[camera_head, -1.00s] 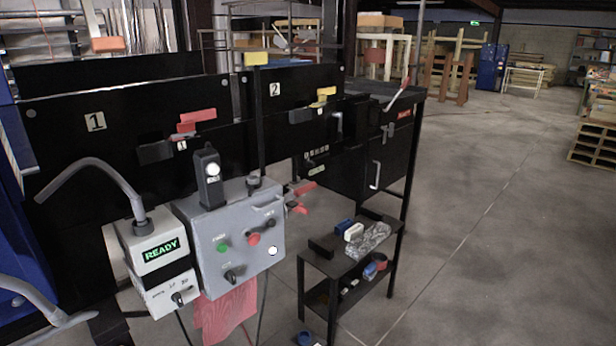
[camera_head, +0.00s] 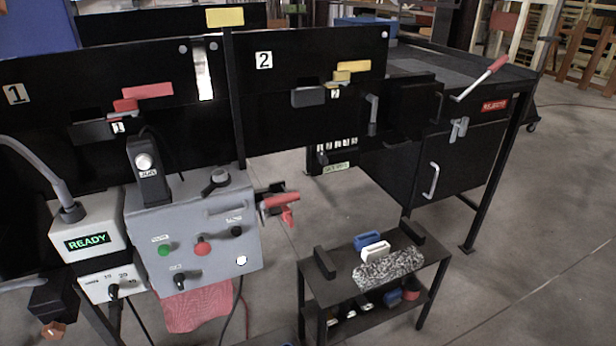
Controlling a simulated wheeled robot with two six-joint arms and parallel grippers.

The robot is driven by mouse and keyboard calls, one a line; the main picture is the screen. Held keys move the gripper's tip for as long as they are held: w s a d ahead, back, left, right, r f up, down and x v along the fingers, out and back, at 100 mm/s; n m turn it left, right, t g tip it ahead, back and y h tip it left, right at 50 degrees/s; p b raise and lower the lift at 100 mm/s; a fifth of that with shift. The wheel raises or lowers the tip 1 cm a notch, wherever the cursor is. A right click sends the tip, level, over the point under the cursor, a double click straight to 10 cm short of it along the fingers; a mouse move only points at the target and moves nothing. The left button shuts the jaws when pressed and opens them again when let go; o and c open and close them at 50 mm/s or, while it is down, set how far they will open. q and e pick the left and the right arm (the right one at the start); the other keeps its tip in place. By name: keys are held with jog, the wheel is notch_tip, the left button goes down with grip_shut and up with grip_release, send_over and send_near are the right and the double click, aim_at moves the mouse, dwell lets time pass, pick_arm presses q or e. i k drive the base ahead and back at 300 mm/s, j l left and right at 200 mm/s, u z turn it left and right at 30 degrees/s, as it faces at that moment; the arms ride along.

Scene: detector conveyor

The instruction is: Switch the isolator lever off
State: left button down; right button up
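A red-handled lever (camera_head: 280,202) sticks out from the right side of the grey control box (camera_head: 215,258); a second red piece hangs just below its handle. Another long lever with a red grip (camera_head: 485,76) slants up to the right at the black cabinet by the red reject label. No readable label tells me which of the two is the isolator. Neither of my grippers shows clearly in the head view, and nothing touches either lever.
Black panels marked 1 (camera_head: 15,94) and 2 (camera_head: 264,60) run behind. A low black shelf (camera_head: 335,283) holds small blocks and a speckled bag. Floor is clear at the right.

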aim_at(282, 199)
jog(key=i+l+u, duration=0.1)
jog(key=l, duration=0.3)
jog(key=i+l+u, duration=0.1)
jog(key=l, duration=0.35)
jog(key=i+l+u, duration=0.1)
jog(key=i+l, duration=0.15)
jog(key=l, duration=0.15)
jog(key=i+l+u, duration=0.1)
jog(key=l, duration=0.35)
jog(key=i+l+u, duration=0.1)
jog(key=l, duration=0.35)
